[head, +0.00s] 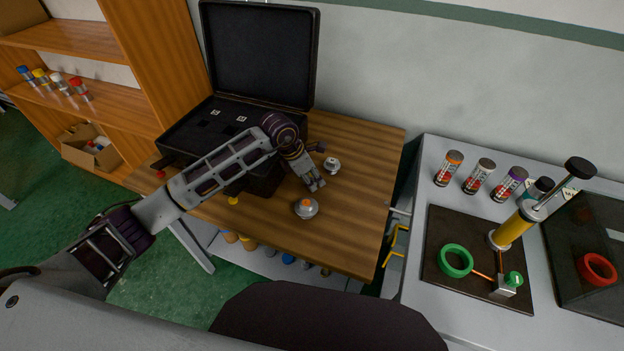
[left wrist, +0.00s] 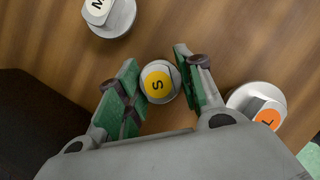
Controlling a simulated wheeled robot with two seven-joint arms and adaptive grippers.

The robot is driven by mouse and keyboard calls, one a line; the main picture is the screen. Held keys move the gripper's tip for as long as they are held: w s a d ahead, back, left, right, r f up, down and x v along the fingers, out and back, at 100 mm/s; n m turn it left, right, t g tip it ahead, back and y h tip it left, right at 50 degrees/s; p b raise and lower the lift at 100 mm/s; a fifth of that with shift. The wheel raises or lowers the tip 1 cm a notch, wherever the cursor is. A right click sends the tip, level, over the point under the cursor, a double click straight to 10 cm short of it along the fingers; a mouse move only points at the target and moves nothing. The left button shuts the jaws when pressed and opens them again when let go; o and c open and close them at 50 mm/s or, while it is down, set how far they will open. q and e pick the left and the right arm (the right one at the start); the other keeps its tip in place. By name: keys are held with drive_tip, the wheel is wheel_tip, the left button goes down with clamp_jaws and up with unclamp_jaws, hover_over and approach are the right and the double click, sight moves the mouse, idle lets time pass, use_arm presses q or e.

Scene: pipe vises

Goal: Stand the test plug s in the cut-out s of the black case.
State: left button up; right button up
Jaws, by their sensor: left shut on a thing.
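The test plug s (left wrist: 157,84), a grey disc with a yellow top marked S, sits between the green-padded fingers of my left gripper (left wrist: 156,88) in the left wrist view. My left gripper (head: 314,184) is shut on it, low over the wooden table, right of the black case. In the head view the plug is hidden by the fingers. The black case (head: 178,147) stands open at the table's back left, its lid (head: 258,50) raised. Small white labels (head: 241,119) mark its dark inside; the cut-outs are hard to make out, and my arm covers part of the case.
A plug with an orange top (head: 306,208), marked L in the left wrist view (left wrist: 256,108), stands close by. A white-topped plug (head: 332,165), marked M (left wrist: 108,14), stands on the other side. The table's right part (head: 365,190) is clear. A grey bench (head: 410,275) holds cans and tools.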

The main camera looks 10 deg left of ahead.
use_arm(q)
drive_tip(key=shift+f, duration=0.15)
idle(0.3)
drive_tip(key=o, duration=1)
drive_tip(key=shift+o, duration=0.2)
drive_tip(key=b+v, duration=0.1)
drive_tip(key=v, duration=1.1)
drive_tip(key=shift+a, duration=0.1)
